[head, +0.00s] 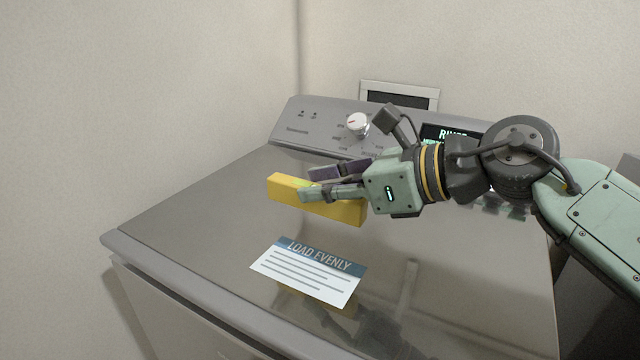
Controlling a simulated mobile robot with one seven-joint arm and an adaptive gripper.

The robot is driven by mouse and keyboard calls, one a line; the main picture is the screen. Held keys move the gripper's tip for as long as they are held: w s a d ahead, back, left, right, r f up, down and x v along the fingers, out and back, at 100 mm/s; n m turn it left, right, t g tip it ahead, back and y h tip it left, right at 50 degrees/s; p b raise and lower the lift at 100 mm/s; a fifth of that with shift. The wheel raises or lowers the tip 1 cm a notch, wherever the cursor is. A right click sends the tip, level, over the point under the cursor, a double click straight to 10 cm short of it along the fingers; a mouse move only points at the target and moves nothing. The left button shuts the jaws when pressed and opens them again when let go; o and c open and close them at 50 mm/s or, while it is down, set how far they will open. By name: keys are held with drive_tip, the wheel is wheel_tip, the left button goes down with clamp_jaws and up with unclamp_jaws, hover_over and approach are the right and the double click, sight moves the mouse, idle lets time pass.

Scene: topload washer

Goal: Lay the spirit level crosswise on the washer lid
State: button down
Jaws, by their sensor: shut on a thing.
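A yellow spirit level (341,211) is in the head view, above the middle of the washer lid (200,235). It lies roughly level, its long side running left to right and slightly toward the front. My gripper (315,184) is shut on the spirit level, with one finger on its near side and one on its far side. A yellow reflection shows on the glossy lid below and in front, so the level appears held above the surface. The right end of the level is close to my gripper's palm.
A white and blue "LOAD EVENLY" label (310,271) is on the front part of the lid. The control panel (305,131) with a round knob (357,123) rises behind the lid. A framed recess (399,96) is on the wall. The lid's left side is clear.

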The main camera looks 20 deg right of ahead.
drive_tip(key=b, duration=0.3)
hover_over(324, 253)
drive_tip(key=shift+f, duration=3.25)
drive_tip(key=shift+f+b, duration=0.45)
drive_tip(key=shift+f, duration=0.15)
drive_tip(key=c, duration=1.3)
unclamp_jaws()
